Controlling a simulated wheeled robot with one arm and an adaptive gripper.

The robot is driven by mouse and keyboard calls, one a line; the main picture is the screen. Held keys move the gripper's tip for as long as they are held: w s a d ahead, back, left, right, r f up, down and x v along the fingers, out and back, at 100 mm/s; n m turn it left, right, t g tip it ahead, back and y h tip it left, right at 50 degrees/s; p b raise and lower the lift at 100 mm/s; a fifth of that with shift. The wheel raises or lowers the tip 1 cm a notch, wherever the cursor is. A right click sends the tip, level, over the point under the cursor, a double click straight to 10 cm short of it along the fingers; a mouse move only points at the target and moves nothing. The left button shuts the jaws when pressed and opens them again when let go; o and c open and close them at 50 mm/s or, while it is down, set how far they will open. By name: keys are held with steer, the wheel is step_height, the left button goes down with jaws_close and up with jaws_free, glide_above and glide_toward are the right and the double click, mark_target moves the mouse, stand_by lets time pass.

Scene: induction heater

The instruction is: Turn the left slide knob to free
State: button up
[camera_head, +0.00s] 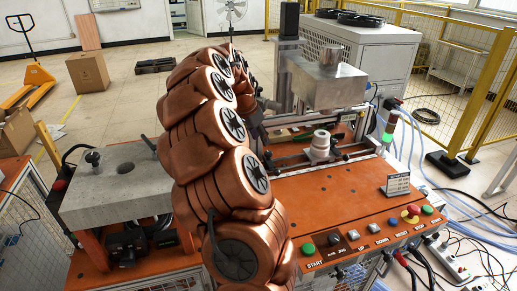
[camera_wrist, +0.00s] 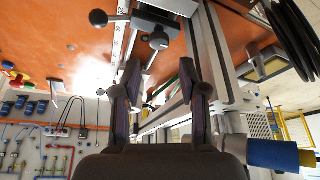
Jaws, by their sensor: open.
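In the wrist view my gripper (camera_wrist: 160,72) is open, with its two dark finger pads apart and nothing held between them. A dark ball-ended knob (camera_wrist: 158,40) on a thin lever is just beyond the fingertips, apart from them. A second dark knob (camera_wrist: 98,17) on a lever is further left, outside the fingers. Both levers run to a grey block on the orange machine top (camera_wrist: 230,40). I cannot tell which is the left slide knob, or its setting.
In the head view a grey stand (camera_head: 120,195) is left of my arm. A metal block (camera_head: 328,82) overhangs a white cylinder (camera_head: 320,146) on the right. The control panel (camera_head: 375,232) has several buttons. Rails (camera_wrist: 222,60) run close to the right finger in the wrist view.

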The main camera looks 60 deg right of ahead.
mark_target(267, 153)
steer(key=shift+p+x, duration=1.1)
steer(key=shift+x, duration=2.8)
jaws_close()
